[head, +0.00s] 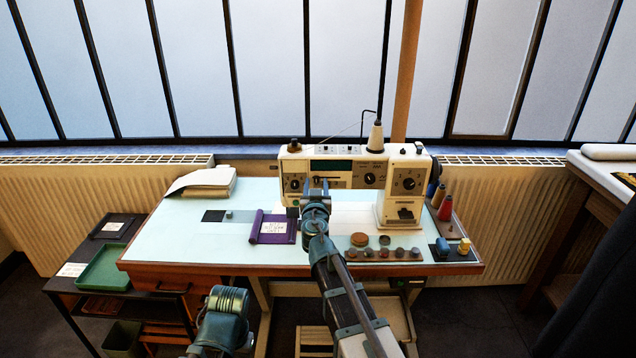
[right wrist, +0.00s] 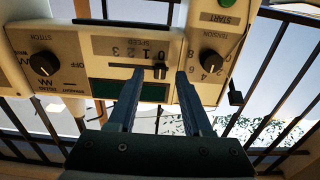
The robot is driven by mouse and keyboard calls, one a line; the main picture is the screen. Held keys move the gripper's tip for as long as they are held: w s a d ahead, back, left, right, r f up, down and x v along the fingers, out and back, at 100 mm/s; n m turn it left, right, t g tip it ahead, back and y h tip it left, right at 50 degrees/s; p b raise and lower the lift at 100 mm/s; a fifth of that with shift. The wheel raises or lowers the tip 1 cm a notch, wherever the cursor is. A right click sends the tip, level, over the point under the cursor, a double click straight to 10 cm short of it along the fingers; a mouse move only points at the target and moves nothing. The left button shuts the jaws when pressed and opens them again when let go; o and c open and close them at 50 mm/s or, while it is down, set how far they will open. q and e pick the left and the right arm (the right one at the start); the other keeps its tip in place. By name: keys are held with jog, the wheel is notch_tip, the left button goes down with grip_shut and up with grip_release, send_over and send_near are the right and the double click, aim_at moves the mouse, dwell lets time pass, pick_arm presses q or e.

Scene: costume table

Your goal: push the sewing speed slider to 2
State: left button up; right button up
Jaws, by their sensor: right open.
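The cream sewing machine (head: 345,165) stands at the back of the table, its front panel towards me. In the right wrist view the panel appears upside down. The speed slider's dark knob (right wrist: 160,71) sits in a slot under the SPEED scale (right wrist: 130,48), by the 0 end. My right gripper (head: 318,184) is in front of the panel. In the right wrist view its open fingers (right wrist: 160,74) show on either side of the knob, with nothing held. I cannot tell whether either finger touches the knob. My left gripper is out of view.
A stitch dial (right wrist: 43,64) and a tension dial (right wrist: 210,61) flank the slider. A purple cloth (head: 272,228) lies on the pale tabletop (head: 180,230). Several round tins and thread spools (head: 445,208) stand at the right. A green tray (head: 103,267) is on the low left shelf.

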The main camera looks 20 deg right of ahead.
jog(key=shift+w+d, duration=0.1)
jog(key=shift+w, duration=0.3)
grip_shut()
dwell(1.2)
